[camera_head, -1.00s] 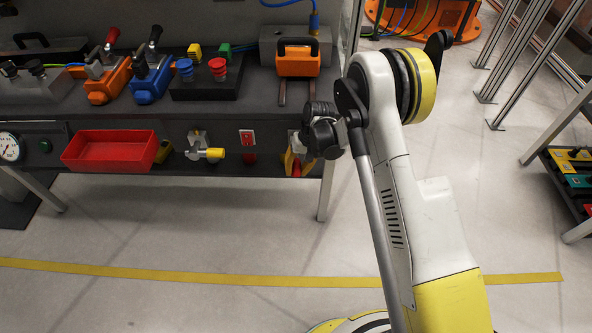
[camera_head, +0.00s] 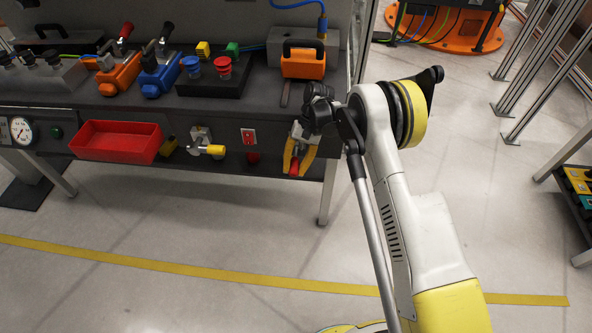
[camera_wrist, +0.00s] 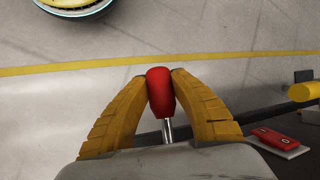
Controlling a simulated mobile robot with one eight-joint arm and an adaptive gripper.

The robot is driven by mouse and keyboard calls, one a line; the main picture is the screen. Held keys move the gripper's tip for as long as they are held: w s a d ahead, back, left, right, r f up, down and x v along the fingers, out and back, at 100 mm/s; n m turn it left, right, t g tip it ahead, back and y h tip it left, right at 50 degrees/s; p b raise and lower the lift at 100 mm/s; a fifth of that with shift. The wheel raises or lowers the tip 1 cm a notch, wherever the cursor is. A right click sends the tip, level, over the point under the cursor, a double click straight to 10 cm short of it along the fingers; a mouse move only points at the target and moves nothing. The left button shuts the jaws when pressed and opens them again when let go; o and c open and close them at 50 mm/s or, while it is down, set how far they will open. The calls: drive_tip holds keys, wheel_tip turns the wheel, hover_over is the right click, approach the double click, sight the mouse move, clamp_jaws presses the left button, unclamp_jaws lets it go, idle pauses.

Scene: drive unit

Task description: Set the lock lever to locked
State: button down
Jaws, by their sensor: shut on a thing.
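The lock lever has a red grip (camera_wrist: 160,92) on a bright metal shaft (camera_wrist: 168,131). In the wrist view the red grip stands between the two yellow fingers of my gripper (camera_wrist: 159,76), which press on it from both sides. The shaft runs down behind the palm and its base is hidden there. In the head view my gripper (camera_head: 295,168) is at the right end of the bench front, with the red grip (camera_head: 293,168) showing between its fingers, pointing downward. The lever's mount is mostly hidden by my gripper and wrist.
Left of my gripper on the bench front are a red-and-white switch plate (camera_head: 249,136), a yellow-handled valve (camera_head: 211,149) and a red tray (camera_head: 116,141). An orange box (camera_head: 303,66) stands on the bench above. The floor in front is clear.

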sight(294, 166)
drive_tip(key=c, duration=1.1)
unclamp_jaws()
wheel_tip(294, 166, up, 10)
drive_tip(key=shift+s, duration=0.1)
